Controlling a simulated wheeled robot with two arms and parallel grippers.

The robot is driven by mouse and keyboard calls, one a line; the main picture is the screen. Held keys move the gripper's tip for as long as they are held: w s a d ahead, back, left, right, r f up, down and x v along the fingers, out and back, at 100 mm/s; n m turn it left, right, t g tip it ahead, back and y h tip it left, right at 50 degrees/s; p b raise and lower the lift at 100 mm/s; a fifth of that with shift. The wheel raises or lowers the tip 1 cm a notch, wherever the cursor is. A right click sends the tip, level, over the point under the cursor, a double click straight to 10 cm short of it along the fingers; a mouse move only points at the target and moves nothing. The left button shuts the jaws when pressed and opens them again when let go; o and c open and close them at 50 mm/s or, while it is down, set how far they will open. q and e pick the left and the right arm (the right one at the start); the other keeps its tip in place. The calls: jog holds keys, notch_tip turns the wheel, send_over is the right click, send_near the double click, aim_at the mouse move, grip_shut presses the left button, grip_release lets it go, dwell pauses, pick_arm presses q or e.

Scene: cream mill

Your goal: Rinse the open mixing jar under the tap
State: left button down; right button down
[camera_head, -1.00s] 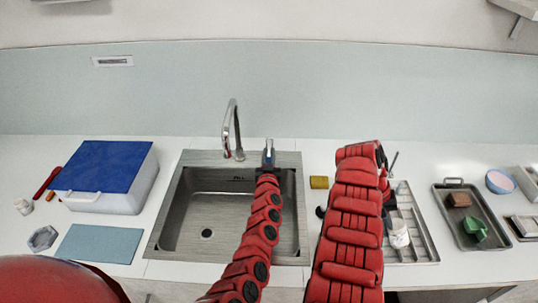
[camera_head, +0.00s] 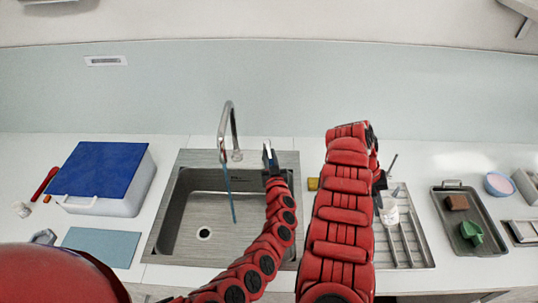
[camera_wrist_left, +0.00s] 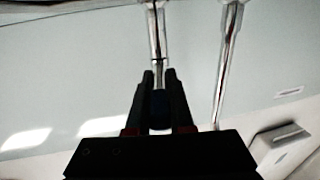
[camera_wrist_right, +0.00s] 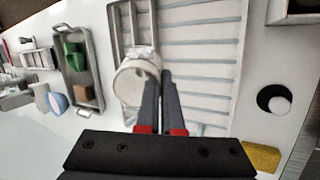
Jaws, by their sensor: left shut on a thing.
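The chrome tap (camera_head: 232,135) stands behind the sink, and a blue stream of water (camera_head: 231,195) falls from its spout into the basin. My left gripper (camera_head: 267,158) is shut on the tap's lever (camera_head: 266,147), just right of the spout; its closed fingers also show in the left wrist view (camera_wrist_left: 159,85). The white open mixing jar (camera_wrist_right: 135,78) is at the drying rack, its mouth facing the right wrist camera. It shows partly behind my right arm in the head view (camera_head: 390,214). My right gripper (camera_wrist_right: 159,80) has its close-set fingers over the jar's edge; whether they grip it is unclear.
The steel sink (camera_head: 165,215) is empty apart from the water. The ribbed drying rack (camera_head: 415,245) is at its right, with a yellow sponge (camera_head: 313,184) between. A blue-lidded box (camera_head: 100,168) stands left, a tray (camera_head: 443,222) with small items right.

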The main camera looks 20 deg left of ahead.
pick_arm(q)
jog(key=shift+d+f, duration=0.1)
jog(key=c, duration=1.2)
grip_release()
jog(key=o, duration=0.4)
jog(key=shift+s, duration=0.2)
pick_arm(e)
jog(key=shift+s+r, duration=0.1)
jog(key=shift+s, duration=0.05)
pick_arm(q)
jog(key=shift+s+d, duration=0.25)
jog(key=shift+s, duration=0.1)
pick_arm(e)
notch_tip(320, 180, down, 4)
jog(key=b, duration=0.3)
jog(key=shift+r, duration=0.2)
pick_arm(q)
jog(key=v, duration=1.1)
